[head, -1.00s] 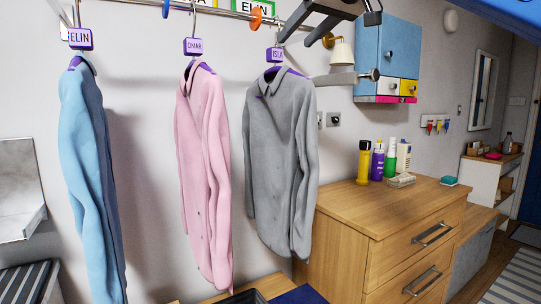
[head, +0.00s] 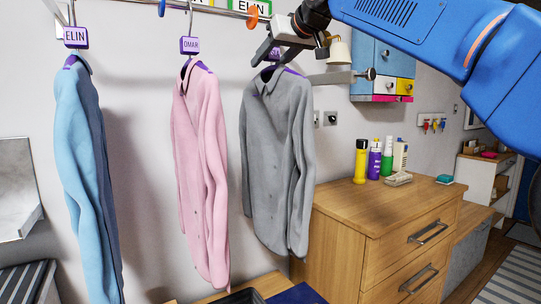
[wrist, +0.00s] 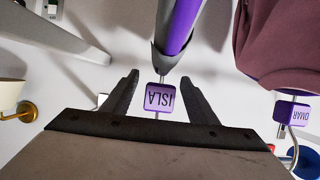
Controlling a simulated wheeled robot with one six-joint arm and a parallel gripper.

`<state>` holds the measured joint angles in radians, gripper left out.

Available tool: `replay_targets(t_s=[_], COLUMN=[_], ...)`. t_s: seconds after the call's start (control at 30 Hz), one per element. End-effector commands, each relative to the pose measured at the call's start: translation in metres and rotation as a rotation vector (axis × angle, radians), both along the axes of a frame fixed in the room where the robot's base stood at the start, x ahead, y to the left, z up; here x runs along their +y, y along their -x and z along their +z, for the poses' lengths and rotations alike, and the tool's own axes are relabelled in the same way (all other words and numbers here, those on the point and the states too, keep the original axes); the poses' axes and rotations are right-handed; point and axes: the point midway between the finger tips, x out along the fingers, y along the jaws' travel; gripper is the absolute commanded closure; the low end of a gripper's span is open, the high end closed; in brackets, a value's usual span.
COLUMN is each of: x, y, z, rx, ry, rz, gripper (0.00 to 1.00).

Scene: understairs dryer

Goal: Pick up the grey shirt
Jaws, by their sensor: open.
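The grey shirt (head: 275,165) hangs on a hanger from the wall rail, right of the pink shirt. Its purple-lined collar (wrist: 178,35) shows in the wrist view, beyond the fingertips. The purple ISLA tag (wrist: 160,97) on its hanger sits between the two fingers, with gaps on both sides. My gripper (wrist: 160,82) is open around the tag and hanger neck. In the head view my gripper (head: 264,52) is at the top of the grey shirt and hides most of the tag and hook.
The pink shirt (head: 200,180) with the OMAR tag (head: 190,45) hangs close on the left, the blue shirt (head: 82,180) farther left. A wall lamp (head: 340,50) and a blue cabinet (head: 375,50) are close on the right. A wooden dresser (head: 365,225) with bottles stands below.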

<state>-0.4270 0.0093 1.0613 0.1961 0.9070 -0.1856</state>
Motion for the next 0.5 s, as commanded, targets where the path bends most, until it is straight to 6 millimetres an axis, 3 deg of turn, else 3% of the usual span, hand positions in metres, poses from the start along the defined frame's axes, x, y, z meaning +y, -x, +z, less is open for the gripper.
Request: replay_targets(t_s=[0.23, 0.5], x=[0.018, 0.02], y=[-0.025, -0.028], z=[-0.01, -0.012], rx=[0.0, 0.0], ry=[0.001, 0.0], rz=[0.0, 0.0], gripper=[0.47, 0.49])
